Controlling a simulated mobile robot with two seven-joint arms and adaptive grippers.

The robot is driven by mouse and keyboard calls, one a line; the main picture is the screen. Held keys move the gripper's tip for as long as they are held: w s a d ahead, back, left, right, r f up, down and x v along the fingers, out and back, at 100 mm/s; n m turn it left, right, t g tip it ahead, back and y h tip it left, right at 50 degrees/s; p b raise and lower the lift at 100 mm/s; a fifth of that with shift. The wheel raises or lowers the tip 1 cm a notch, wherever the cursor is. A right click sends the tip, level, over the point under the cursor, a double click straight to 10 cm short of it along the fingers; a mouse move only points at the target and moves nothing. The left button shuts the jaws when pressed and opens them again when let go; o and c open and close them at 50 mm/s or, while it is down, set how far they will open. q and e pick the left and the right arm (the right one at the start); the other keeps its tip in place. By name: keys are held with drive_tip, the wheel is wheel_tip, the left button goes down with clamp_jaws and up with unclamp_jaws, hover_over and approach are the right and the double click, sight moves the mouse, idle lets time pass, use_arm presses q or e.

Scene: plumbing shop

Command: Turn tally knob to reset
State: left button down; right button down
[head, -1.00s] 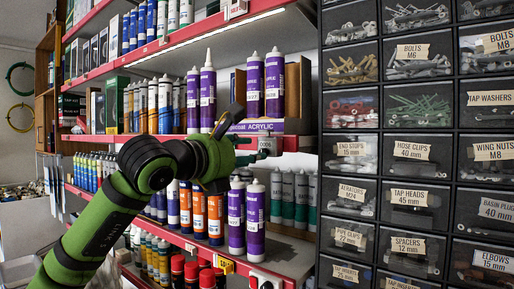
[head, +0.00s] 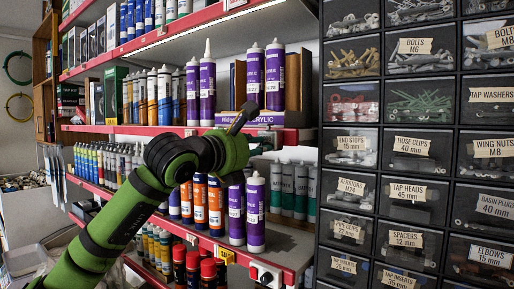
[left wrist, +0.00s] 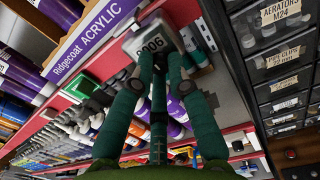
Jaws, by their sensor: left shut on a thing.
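The tally counter (left wrist: 150,42) is a small pale grey box on the red shelf edge, below the "Ridgecoat Acrylic" label. Its number window shows in the left wrist view and seems to read 0006. My left gripper (left wrist: 160,62) has its green fingers closed in at the counter's near side, shut on what seems to be its knob. The knob itself is hidden between the fingertips. In the head view my left gripper (head: 264,143) reaches the red shelf edge from the left, and the counter is mostly hidden there. My right gripper is not in view.
Purple sealant tubes (head: 255,212) stand on the shelf below the gripper, and more tubes (head: 207,90) stand above. A wall of labelled black drawers (head: 415,140) rises close on the right.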

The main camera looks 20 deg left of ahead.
use_arm(q)
drive_tip(key=shift+m+h+b, duration=0.3)
drive_tip(key=shift+m+b, duration=0.7)
drive_tip(key=shift+m, duration=8.1)
drive_tip(key=c, duration=1.2)
unclamp_jaws()
drive_tip(key=v, duration=1.2)
